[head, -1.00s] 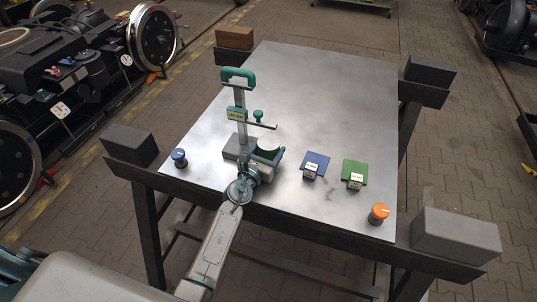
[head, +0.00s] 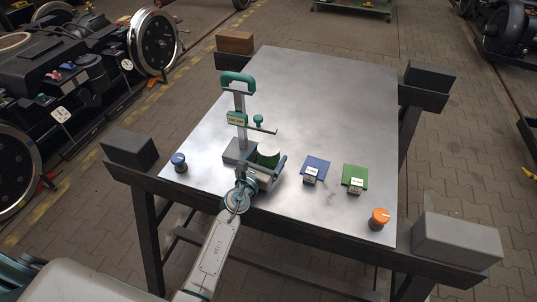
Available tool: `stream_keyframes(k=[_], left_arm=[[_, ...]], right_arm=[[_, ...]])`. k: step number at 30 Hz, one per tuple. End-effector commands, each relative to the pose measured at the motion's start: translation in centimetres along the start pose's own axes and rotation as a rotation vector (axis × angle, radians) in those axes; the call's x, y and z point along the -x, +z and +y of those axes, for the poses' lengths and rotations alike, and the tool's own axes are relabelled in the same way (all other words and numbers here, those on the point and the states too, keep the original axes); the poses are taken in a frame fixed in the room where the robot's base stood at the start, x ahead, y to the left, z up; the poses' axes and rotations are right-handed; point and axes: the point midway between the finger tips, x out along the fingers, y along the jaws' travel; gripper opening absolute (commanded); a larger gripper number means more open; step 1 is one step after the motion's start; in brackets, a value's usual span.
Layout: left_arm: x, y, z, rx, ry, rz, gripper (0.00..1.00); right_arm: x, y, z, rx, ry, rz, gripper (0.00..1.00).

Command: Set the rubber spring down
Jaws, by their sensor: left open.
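The stand has a teal handle on top, a label and a side arm with a teal knob. My right gripper is not in view.
The metal tabletop (head: 320,100) is mostly clear at the back. A blue block (head: 316,165) and a green block (head: 355,173) with labels lie to the right. An orange-topped knob (head: 379,219) and a small blue piece (head: 179,160) stand near the front corners.

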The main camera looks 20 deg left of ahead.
Motion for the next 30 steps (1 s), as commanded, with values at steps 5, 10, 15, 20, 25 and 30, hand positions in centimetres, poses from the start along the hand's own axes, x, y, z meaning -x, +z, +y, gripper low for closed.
stream_keyframes(k=[5,10,15,20,25,30], left_arm=[[3.9,-0.1,0.0,-0.001,0.000,0.002,0.85],[7.3,-0.2,0.0,-0.001,0.000,0.002,0.85],[9.7,-0.1,0.0,-0.001,0.000,0.001,0.85],[10.6,0.0,0.0,0.000,0.000,0.000,0.85],[10.8,0.0,0.0,0.000,0.000,0.000,0.85],[10.8,0.0,0.0,0.000,0.000,0.000,0.85]], right_arm=[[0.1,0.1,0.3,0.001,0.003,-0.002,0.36],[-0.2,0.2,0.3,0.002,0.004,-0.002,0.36],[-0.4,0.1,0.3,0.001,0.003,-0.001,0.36],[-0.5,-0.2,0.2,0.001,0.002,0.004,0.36],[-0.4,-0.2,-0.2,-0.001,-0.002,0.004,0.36],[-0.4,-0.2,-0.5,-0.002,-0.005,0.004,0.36]])
